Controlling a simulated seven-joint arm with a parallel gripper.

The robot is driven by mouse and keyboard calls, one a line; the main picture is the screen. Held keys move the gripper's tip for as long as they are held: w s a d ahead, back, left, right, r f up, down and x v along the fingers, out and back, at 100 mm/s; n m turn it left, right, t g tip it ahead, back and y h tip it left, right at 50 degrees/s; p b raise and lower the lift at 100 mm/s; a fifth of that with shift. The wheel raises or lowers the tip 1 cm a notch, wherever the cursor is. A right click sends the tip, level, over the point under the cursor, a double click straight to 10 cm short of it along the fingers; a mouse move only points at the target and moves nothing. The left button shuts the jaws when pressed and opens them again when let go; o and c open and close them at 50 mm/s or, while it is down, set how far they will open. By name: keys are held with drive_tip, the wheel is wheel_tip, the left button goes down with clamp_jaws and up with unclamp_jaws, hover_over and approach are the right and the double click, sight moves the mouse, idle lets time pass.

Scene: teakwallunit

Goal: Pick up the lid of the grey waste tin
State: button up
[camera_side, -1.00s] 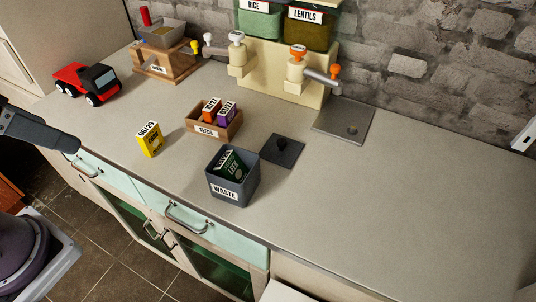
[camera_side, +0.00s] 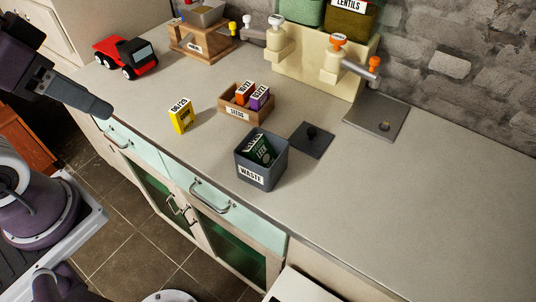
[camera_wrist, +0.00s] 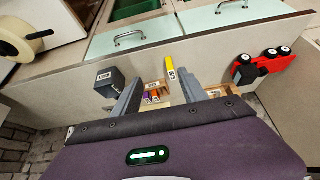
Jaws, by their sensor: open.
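The grey waste tin (camera_side: 262,172) stands open on the counter with a green seed packet (camera_side: 259,148) inside, its label facing front. Its lid (camera_side: 318,146), a flat dark grey square with a black knob, lies on the counter just right of and behind the tin. My gripper (camera_side: 103,106) is at the left in the side view, over the counter's front edge, well away from the lid. In the wrist view my gripper (camera_wrist: 158,88) has its two fingers apart with nothing held. The tin (camera_wrist: 109,82) shows left of the fingers there; I cannot make out the lid in that view.
A yellow packet (camera_side: 181,116) stands nearest my gripper. A red truck (camera_side: 124,55), a wooden mill (camera_side: 196,42), dispensers (camera_side: 320,62) and a metal plate (camera_side: 376,115) line the back. The counter's right is clear.

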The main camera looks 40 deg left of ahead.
drive_tip(key=w+d+r+m+g+h, duration=0.1)
drive_tip(key=w+d+r+m+g, duration=0.2)
drive_tip(key=w, duration=0.5)
drive_tip(key=m+g+y, duration=0.1)
drive_tip(key=m+g, duration=0.2)
drive_tip(key=m, duration=1.2)
hover_over(312, 129)
drive_tip(key=f, duration=1.2)
drive_tip(key=shift+d, duration=0.2)
wheel_tip(312, 129, down, 7)
drive_tip(key=shift+a+f, duration=0.15)
drive_tip(key=shift+f, duration=0.05)
clamp_jaws()
